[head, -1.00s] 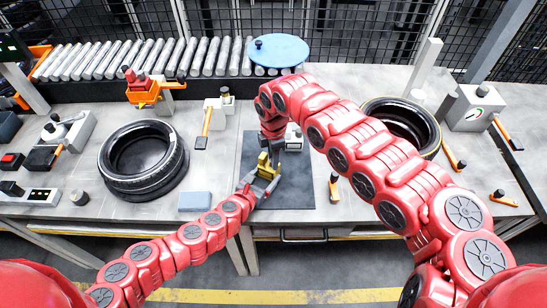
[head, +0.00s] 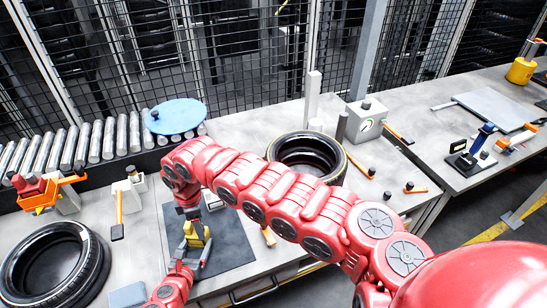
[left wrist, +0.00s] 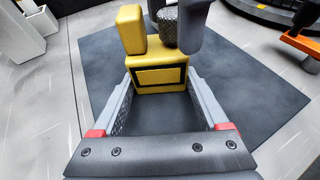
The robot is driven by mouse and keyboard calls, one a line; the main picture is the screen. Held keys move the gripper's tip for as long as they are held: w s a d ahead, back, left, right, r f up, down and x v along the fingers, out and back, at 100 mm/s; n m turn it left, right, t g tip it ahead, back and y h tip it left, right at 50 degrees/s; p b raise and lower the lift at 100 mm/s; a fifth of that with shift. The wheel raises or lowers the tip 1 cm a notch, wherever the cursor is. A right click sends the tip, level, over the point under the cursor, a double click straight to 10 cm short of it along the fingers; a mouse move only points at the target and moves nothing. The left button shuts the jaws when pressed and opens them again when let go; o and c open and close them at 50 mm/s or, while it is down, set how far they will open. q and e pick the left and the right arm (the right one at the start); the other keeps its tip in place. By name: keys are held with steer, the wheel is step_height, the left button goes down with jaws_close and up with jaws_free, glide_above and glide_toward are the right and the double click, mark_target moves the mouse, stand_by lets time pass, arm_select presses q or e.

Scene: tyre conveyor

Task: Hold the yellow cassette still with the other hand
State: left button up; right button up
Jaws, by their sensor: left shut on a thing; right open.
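The yellow cassette (head: 196,234) stands on the dark mat (head: 232,243). In the left wrist view it is a yellow block (left wrist: 160,72) with a dark-framed front and a raised yellow part. A dark knurled cylinder (left wrist: 170,26) rises behind it. My left gripper (head: 187,262) is shut on the cassette, with one grey finger on each side of its lower block in the left wrist view (left wrist: 160,82). My right gripper (head: 189,212) is open and points down just above the cassette. A grey part, likely its finger, shows beside the knurled cylinder; its other finger is unclear.
Tyres lie on the bench at the left (head: 55,265) and behind my right arm (head: 308,152). A blue disc (head: 175,116) sits by the rollers (head: 80,146). An orange-handled tool (head: 117,212) lies left of the mat. The mat's right part is clear.

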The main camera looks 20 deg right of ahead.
steer(key=m, duration=0.6)
steer(key=shift+r+m, duration=0.15)
steer(key=shift+m, duration=0.75)
step_height(320, 180, up, 12)
steer(key=f, duration=0.1)
steer(key=w+a+r+m+t+y, duration=0.1)
steer(key=w+a+m+t+y, duration=0.15)
steer(key=w, duration=0.35)
steer(key=w+a+r+m+t+y, duration=0.1)
steer(key=w+a+t+y, duration=0.25)
steer(key=w, duration=0.35)
steer(key=w+d+f+m+t, duration=0.2)
steer(key=w+d+m+t, duration=0.25)
steer(key=w+d, duration=0.25)
steer(key=s+d+f+m+t+h, duration=0.25)
steer(key=d+m+t+h, duration=0.35)
steer(key=d, duration=1.1)
steer(key=s+d+r+t+h, duration=0.2)
steer(key=s+d+r+t, duration=0.1)
steer(key=s, duration=0.5)
steer(key=s+d+r+t+h, duration=0.2)
steer(key=s+d+r+t, duration=0.1)
steer(key=s, duration=0.5)
steer(key=shift+d+r+t, duration=0.35)
steer(key=shift+d+r, duration=0.2)
steer(key=shift+r, duration=0.4)
